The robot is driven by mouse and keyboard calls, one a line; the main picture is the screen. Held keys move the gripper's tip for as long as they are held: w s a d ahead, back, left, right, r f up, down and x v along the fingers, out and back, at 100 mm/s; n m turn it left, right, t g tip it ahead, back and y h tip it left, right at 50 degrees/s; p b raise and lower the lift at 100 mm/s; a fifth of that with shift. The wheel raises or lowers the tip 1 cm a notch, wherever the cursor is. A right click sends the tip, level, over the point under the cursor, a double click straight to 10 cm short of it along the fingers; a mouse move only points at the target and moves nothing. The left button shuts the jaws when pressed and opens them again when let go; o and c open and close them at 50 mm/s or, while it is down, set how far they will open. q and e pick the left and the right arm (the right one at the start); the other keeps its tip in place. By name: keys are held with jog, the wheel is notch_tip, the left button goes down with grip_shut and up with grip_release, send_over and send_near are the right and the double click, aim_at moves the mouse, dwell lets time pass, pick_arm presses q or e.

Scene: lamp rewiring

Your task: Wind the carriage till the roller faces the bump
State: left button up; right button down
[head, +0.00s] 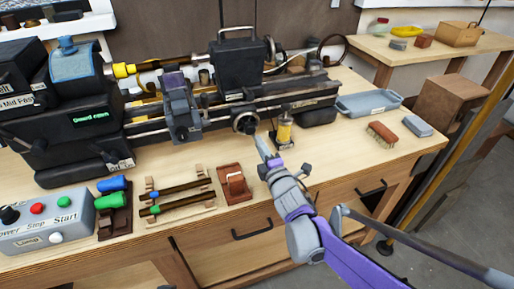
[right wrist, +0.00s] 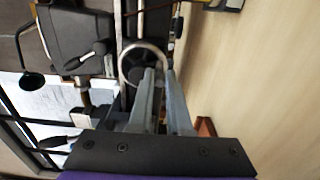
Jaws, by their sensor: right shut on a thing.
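A dark lathe-like machine with long rails (head: 290,93) stands along the back of the bench. A grey block like a carriage (head: 180,108) sits across the rails, left of a tall black housing (head: 238,62). A small handwheel (head: 245,123) is on the machine's front, below the housing. My right gripper (head: 261,142) reaches up to it from the front. In the right wrist view the fingers (right wrist: 158,75) are close together at the curved metal wheel rim (right wrist: 143,46), shut on it. I cannot make out the roller or the bump. My left gripper is not in view.
A yellow cylinder (head: 285,130) stands just right of my right gripper. A rust-coloured holder (head: 235,184) and a rack with two rods (head: 178,196) lie in front. A button box (head: 47,227) is at left. A blue-grey tray (head: 369,103) and a brush (head: 382,135) are at right.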

jog(key=shift+w+d+r, duration=0.25)
jog(key=shift+w+d, duration=0.05)
jog(key=shift+d, duration=0.35)
jog(key=r+p, duration=0.2)
jog(key=r, duration=0.1)
jog(key=r+p, duration=0.1)
jog(key=shift+s+a+r+p, duration=0.15)
jog(key=shift+a+r+p, duration=0.15)
jog(key=shift+a+r, duration=0.05)
dwell(0.4)
jog(key=shift+d+f, duration=0.25)
jog(key=shift+d, duration=0.1)
jog(key=c, duration=1)
grip_release()
jog(key=shift+d, duration=0.1)
jog(key=shift+o, duration=0.2)
